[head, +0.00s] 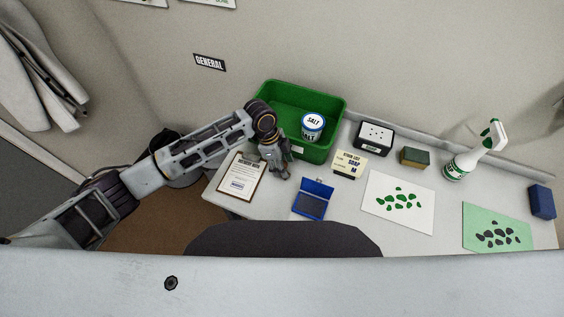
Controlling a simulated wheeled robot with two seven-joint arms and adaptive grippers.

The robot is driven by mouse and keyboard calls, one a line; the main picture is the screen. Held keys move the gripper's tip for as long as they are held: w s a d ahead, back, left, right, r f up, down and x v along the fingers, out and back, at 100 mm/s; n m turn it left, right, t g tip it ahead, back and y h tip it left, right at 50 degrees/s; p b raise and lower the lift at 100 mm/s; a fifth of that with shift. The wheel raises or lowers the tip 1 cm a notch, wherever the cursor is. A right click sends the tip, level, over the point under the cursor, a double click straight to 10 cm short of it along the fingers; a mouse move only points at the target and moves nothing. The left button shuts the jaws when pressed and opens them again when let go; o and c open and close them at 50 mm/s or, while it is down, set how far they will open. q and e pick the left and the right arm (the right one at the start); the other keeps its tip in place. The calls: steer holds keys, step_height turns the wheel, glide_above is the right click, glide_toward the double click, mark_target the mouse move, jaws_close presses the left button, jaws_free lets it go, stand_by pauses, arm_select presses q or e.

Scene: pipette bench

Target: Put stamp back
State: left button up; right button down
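My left gripper (279,171) points down over the table, between the clipboard (241,177) and the soap box, just in front of the green bin (321,153). Its fingers are small and dark here, so I cannot tell whether they are open or hold something. I cannot make out a stamp for certain; one may be hidden by the gripper. An open blue ink pad (311,205) lies on the table, to the right of and nearer than the gripper. My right gripper is not in view.
The bin holds a salt can (313,127). Behind are a cream soap box (350,163), a black-and-white box (374,138), a sponge (414,157) and a spray bottle (462,160). Two patterned sheets (380,212) (476,215) and a blue block (541,202) lie right.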

arm_select(q)
steer(key=s+v, duration=0.1)
steer(key=v, duration=1.1)
steer(key=shift+w+r, duration=0.2)
steer(key=shift+w, duration=0.25)
stand_by(1.3)
